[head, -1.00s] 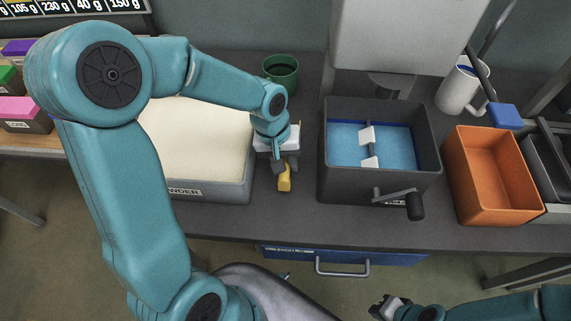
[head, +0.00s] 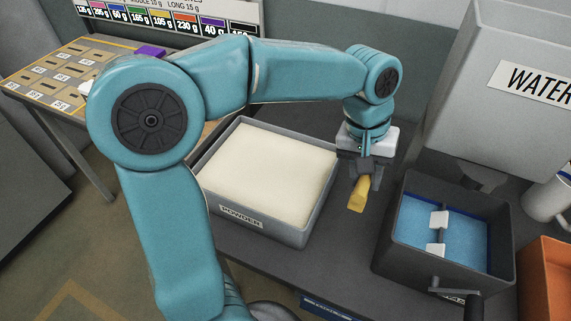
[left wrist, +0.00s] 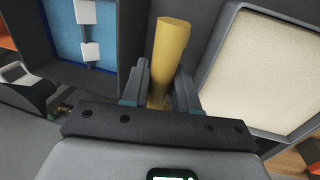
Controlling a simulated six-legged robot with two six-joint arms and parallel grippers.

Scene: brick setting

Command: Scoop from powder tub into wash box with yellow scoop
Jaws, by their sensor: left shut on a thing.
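The yellow scoop (head: 358,194) is held in my left gripper (head: 364,180), which is shut on it. The scoop also shows between the fingers in the left wrist view (left wrist: 170,55); its far end is not clear. The gripper is over the bench between the powder tub and the wash box. The powder tub (head: 290,234) is grey, labelled POWDER and full of cream powder. The wash box (head: 405,258) is dark, with blue inside, white paddles and a crank on its front. It also shows at upper left in the left wrist view (left wrist: 40,50). My right gripper is out of view.
A large WATER tank (head: 490,110) stands behind the wash box. An orange bin (head: 545,280) and a white mug (head: 545,195) are at the right. A side table with labelled compartments (head: 60,80) is at the left. Bare bench (head: 345,255) lies between tub and box.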

